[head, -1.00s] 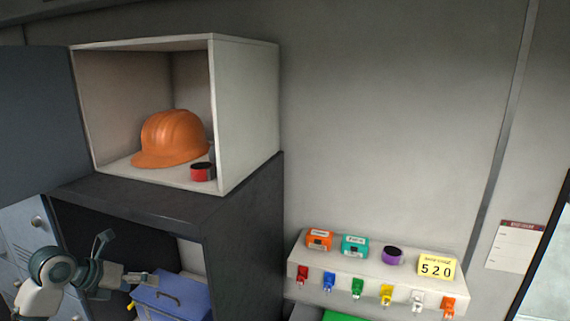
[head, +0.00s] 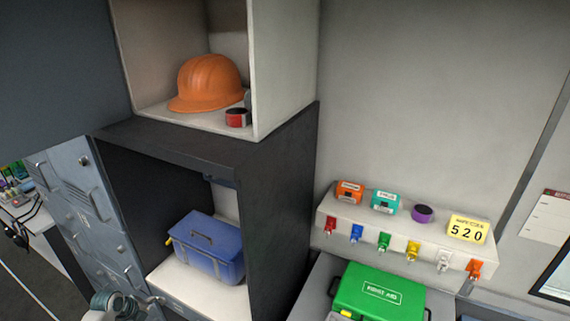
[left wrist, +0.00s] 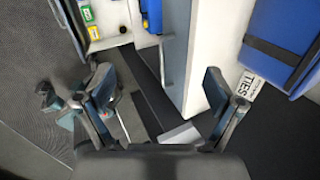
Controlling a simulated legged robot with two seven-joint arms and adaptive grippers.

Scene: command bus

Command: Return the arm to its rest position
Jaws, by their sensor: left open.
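My left arm shows only at the bottom left of the head view, low in front of the dark cabinet (head: 180,139); its fingertips are not clearly seen there. In the left wrist view my left gripper (left wrist: 160,108) is open, its two fingers spread wide with nothing between them. My right gripper is in neither view.
The blue toolbox (head: 208,247) sits inside the dark cabinet. An orange helmet (head: 208,83) and red roll (head: 236,118) are in the white box above. A shelf (head: 335,206) at right carries small items and several coloured keys. A green first aid case (head: 380,292) lies below it.

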